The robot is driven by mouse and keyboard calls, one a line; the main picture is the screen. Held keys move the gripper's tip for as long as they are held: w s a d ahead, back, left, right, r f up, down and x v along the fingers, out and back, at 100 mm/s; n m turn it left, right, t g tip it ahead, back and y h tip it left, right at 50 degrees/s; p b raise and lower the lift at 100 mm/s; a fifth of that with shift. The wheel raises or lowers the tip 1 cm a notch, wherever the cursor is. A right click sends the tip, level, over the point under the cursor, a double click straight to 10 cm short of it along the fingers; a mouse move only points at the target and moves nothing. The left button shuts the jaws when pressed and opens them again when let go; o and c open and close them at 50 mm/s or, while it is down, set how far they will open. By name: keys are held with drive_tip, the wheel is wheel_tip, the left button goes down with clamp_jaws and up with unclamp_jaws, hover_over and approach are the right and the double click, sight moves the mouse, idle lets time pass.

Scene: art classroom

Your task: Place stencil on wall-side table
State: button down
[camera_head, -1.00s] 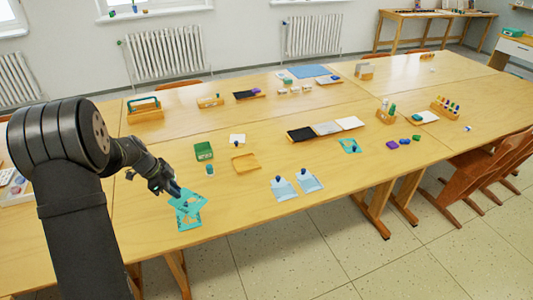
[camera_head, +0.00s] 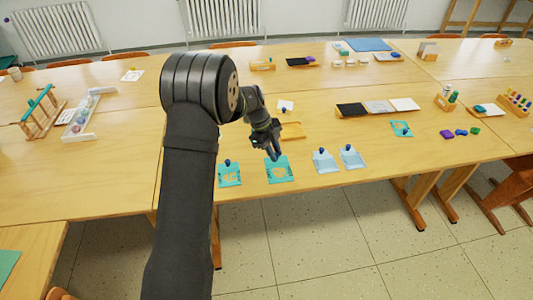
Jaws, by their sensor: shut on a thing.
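My gripper (camera_head: 275,154) is shut on a teal stencil (camera_head: 279,172), a thin sheet with cut-out shapes. It hangs in or just above the front edge area of the near table; I cannot tell the height. A similar teal stencil (camera_head: 229,176) with a blue knob lies to its left on the table. Another teal stencil (camera_head: 402,129) lies farther right. The joined tables have a back row (camera_head: 180,75) by the radiators; I cannot tell for sure which one is the wall-side table.
Two pale blue sheets (camera_head: 325,165) with knobs lie right of the held stencil. A yellow tray (camera_head: 293,131) is just behind my gripper. Black, grey and white sheets (camera_head: 378,107) lie farther right. A wooden rack (camera_head: 40,113) stands at left. The back row has bare room at centre left.

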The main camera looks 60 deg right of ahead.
drive_tip(key=w+f, duration=0.1)
drive_tip(key=w, duration=0.1)
drive_tip(key=w+f, duration=0.2)
drive_tip(key=w, duration=0.1)
drive_tip(key=w+f, duration=0.2)
drive_tip(key=w, duration=0.1)
drive_tip(key=shift+d, duration=0.3)
drive_tip(key=shift+w+f, duration=0.1)
drive_tip(key=shift+f, duration=1.85)
drive_tip(key=c, duration=1.3)
unclamp_jaws()
drive_tip(key=v, duration=1.2)
